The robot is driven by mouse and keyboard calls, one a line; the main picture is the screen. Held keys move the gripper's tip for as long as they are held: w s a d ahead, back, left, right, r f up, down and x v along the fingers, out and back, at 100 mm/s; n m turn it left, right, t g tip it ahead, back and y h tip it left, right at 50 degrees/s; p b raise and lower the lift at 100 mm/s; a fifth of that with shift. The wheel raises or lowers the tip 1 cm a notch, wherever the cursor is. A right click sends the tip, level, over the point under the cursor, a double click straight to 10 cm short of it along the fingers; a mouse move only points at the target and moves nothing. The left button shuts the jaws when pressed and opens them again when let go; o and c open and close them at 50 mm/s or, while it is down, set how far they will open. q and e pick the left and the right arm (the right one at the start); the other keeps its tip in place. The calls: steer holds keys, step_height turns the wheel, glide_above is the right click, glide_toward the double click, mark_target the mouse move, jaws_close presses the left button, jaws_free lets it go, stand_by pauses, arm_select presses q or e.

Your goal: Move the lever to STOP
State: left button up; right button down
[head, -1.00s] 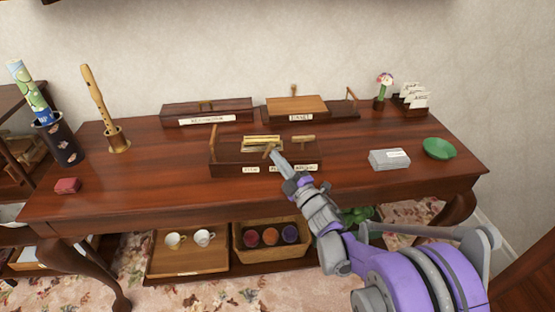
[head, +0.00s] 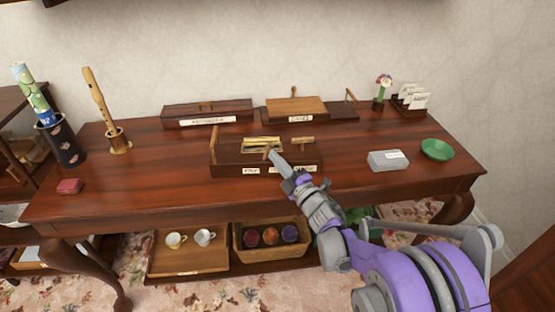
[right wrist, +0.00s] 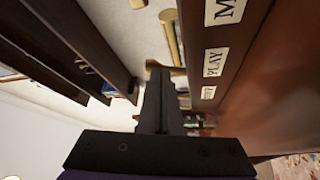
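A dark wooden box (head: 230,168) with a brass plate on top stands mid-table. White labels (head: 251,170) line its front; the right wrist view shows one reading PLAY (right wrist: 215,62), with others partly cut off or hard to read. A small wooden lever (head: 266,152) rises at the front of the brass plate. My right gripper (head: 274,155) reaches in from the lower right, its tip at or just beside the lever. In the right wrist view its fingers (right wrist: 160,80) look shut together, with tan wood at their tip; contact is unclear. My left gripper is not in view.
A wooden post (head: 213,140) and a wooden handle (head: 303,139) stick up from the box. Behind it are two more labelled boxes (head: 208,110) (head: 296,106). A grey box (head: 388,161) and a green bowl (head: 437,149) sit to the right. The table front left is mostly clear.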

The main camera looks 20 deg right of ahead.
steer(key=shift+w+a+r+n+g+p, duration=0.15)
steer(key=shift+r+n+g+p, duration=0.1)
steer(key=shift+n+p, duration=0.25)
steer(key=shift+s+a+r+n+g+p, duration=0.1)
steer(key=shift+r+n+g+p, duration=0.2)
steer(key=shift+n, duration=0.2)
steer(key=n, duration=0.1)
steer(key=a+n+g+p, duration=0.2)
steer(key=shift+w+r+n, duration=0.25)
steer(key=shift+w+n, duration=0.05)
steer(key=shift+w, duration=0.1)
steer(key=shift+w+a, duration=0.1)
